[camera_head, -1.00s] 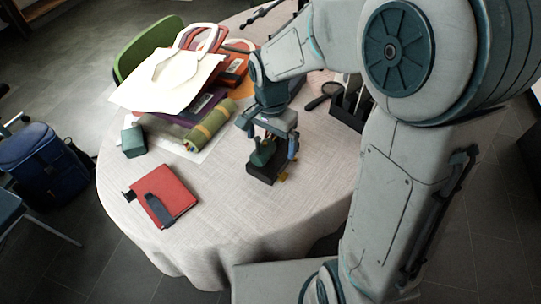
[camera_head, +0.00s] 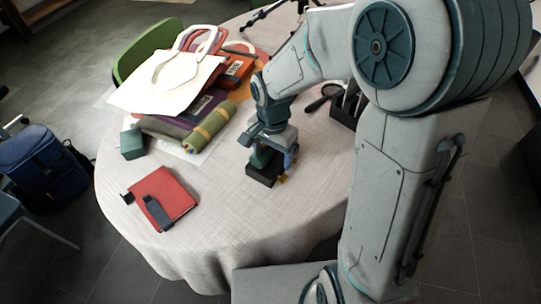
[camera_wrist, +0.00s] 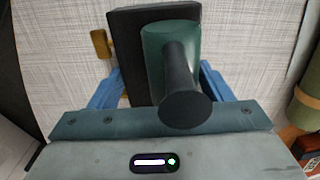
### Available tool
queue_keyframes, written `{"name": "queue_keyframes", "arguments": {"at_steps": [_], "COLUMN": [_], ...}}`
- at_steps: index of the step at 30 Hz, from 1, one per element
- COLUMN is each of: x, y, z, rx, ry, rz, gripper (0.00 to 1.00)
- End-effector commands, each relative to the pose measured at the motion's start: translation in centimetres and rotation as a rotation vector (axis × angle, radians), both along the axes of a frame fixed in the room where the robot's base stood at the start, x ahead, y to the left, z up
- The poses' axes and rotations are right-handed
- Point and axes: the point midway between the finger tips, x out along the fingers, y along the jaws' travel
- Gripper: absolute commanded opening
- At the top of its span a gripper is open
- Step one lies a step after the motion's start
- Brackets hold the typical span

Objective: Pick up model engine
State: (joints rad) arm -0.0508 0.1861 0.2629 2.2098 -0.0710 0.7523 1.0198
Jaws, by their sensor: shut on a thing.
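The model engine is a dark green body on a black base (camera_head: 262,177) with a small yellow part at its side. It stands upright on the round table (camera_head: 225,225), right of the table's middle in the head view. The wrist view shows its green cylinder (camera_wrist: 155,50), a dark grey round-ended post in front, the black base behind, and a brass-coloured part at left. My gripper (camera_head: 272,158) points down over the engine. Its blue fingers lie on both sides of the engine, shut on it. The fingertips are partly hidden by the engine.
Left of the engine lie a rolled green mat (camera_head: 208,126) and a pile with a white bag (camera_head: 165,82). A red notebook (camera_head: 172,193) and a teal box (camera_head: 133,143) lie farther left. A black organizer (camera_head: 346,108) and magnifier (camera_head: 322,97) are behind right. The front cloth is clear.

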Motion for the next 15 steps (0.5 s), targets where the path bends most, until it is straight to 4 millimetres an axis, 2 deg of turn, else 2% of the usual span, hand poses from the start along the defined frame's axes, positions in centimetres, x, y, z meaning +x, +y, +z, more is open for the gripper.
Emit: {"name": "queue_keyframes", "arguments": {"at_steps": [7,15], "x": [0.1,0.1], "y": [0.0,0.1], "z": [0.9,3.9], "rx": [0.001,0.002], "ry": [-0.004,-0.006], "rz": [0.0,0.001], "gripper": [0.13,0.13]}}
